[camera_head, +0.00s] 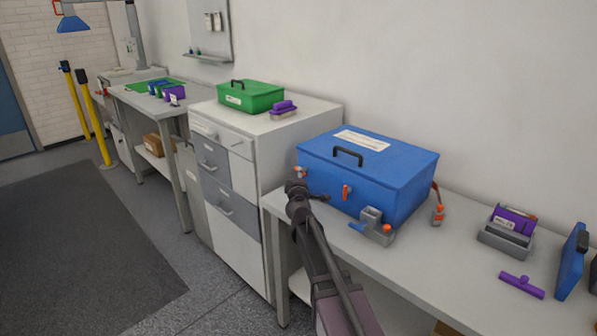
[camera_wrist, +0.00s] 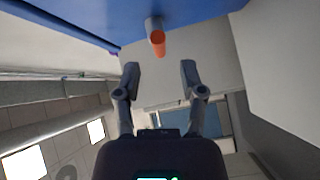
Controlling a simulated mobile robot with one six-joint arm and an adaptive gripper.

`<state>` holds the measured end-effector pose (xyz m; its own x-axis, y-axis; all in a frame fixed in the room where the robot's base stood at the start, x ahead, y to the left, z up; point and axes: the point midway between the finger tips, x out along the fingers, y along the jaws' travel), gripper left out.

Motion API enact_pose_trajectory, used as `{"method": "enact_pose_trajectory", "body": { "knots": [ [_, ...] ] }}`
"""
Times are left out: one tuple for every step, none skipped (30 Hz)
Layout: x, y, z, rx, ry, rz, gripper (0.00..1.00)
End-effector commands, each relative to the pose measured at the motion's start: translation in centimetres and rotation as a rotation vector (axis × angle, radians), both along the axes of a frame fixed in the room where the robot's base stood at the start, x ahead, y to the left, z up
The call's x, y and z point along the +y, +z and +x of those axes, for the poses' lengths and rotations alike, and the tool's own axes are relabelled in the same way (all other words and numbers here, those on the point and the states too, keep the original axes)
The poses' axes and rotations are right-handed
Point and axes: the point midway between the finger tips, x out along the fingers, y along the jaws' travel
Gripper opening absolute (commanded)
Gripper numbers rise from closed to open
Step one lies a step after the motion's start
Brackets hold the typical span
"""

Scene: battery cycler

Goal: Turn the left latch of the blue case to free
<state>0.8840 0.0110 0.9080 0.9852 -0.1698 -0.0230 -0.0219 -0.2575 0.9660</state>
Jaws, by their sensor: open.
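The blue case (camera_head: 372,184) stands closed on the light grey bench, with a black handle and a white label on its lid. A second orange latch (camera_head: 346,191) hangs upright on the front, further right. My gripper (camera_head: 297,187) is in front of the left latch. In the wrist view the fingers (camera_wrist: 160,68) are open and empty. An orange-tipped grey latch (camera_wrist: 157,40) sticks out from the blue case (camera_wrist: 90,14), just beyond the fingertips and between their lines. No contact shows.
A grey holder with an orange knob (camera_head: 374,225) stands close before the case. An orange-capped bottle (camera_head: 438,214), a grey tray (camera_head: 506,241) and a purple tool (camera_head: 522,285) lie to the right. A drawer cabinet (camera_head: 262,170) with a green case (camera_head: 251,97) stands left.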

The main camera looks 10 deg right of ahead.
Motion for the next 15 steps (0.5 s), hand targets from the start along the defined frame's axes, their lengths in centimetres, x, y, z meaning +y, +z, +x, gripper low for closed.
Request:
{"method": "enact_pose_trajectory", "body": {
  "knots": [
    [-0.2,0.0,1.2,0.0,-0.001,0.0,0.52],
    [-0.2,0.0,1.6,0.0,-0.001,0.0,0.52],
    [-0.4,-0.1,2.1,0.0,-0.001,0.0,0.52],
    [-0.5,-0.1,2.4,0.001,-0.002,0.0,0.52],
    [-0.5,-0.1,2.8,0.001,-0.002,0.0,0.52],
    [-0.6,-0.1,3.2,0.001,-0.002,0.0,0.52],
    [-0.6,-0.1,3.5,0.001,-0.002,0.0,0.52],
    [-0.7,-0.1,3.7,0.001,-0.002,0.0,0.52],
    [-0.7,-0.1,4.0,0.001,-0.002,0.0,0.52],
    [-0.8,-0.1,4.2,0.001,-0.002,0.0,0.52],
    [-0.8,-0.1,4.3,0.001,-0.002,0.0,0.52],
    [-0.8,-0.1,4.5,0.001,-0.002,0.0,0.52],
    [-0.8,-0.1,4.6,0.001,-0.002,0.0,0.52],
    [-0.9,-0.1,4.6,0.0,-0.001,0.0,0.52],
    [-0.9,-0.1,4.7,0.0,-0.001,0.0,0.52]
  ]
}}
